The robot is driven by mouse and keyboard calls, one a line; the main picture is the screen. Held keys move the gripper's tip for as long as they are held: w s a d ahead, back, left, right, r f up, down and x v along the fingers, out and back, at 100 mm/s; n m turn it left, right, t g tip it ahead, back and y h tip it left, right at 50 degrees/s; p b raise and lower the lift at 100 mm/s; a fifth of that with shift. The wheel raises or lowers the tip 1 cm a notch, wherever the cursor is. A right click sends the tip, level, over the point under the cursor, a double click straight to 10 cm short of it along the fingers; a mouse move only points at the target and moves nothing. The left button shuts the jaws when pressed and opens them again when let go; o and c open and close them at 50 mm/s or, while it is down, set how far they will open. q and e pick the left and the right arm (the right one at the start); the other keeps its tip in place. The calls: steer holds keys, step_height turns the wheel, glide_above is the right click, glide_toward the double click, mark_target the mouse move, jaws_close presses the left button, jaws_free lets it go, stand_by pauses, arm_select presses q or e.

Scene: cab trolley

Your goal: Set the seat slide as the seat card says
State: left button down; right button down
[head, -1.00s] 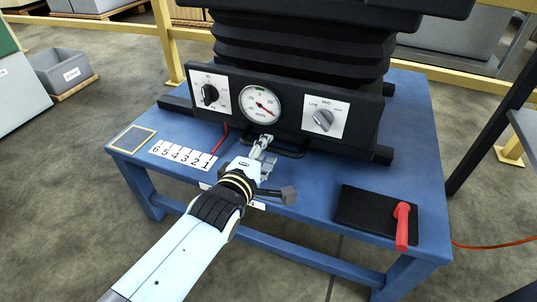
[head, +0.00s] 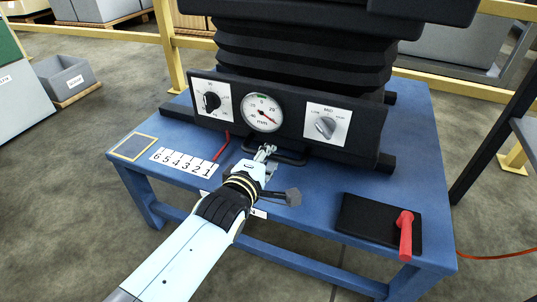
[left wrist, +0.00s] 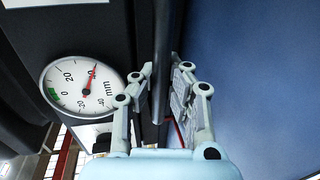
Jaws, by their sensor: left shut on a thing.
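The black seat base carries a front panel with a round mm gauge (head: 262,113). Its red needle points to the lower right, away from the green band at the top; the gauge also shows in the left wrist view (left wrist: 83,88). A dark bar (head: 290,157) juts out below the panel. My left gripper (head: 266,152) is at this bar. In the left wrist view its fingers (left wrist: 158,95) stand on both sides of the dark bar (left wrist: 162,60) and are shut on it. I cannot make out a readable seat card. My right gripper is not in view.
Knobs (head: 211,101) and (head: 326,126) flank the gauge. A red rod (head: 221,147), a number strip (head: 183,162) and a yellow-outlined square (head: 133,147) are at the left. A red-handled lever (head: 405,234) stands on a black plate (head: 360,218) at the front right of the blue table (head: 310,205).

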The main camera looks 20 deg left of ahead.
mark_target(247, 150)
arm_select(q)
steer(key=shift+a, duration=0.1)
stand_by(0.3)
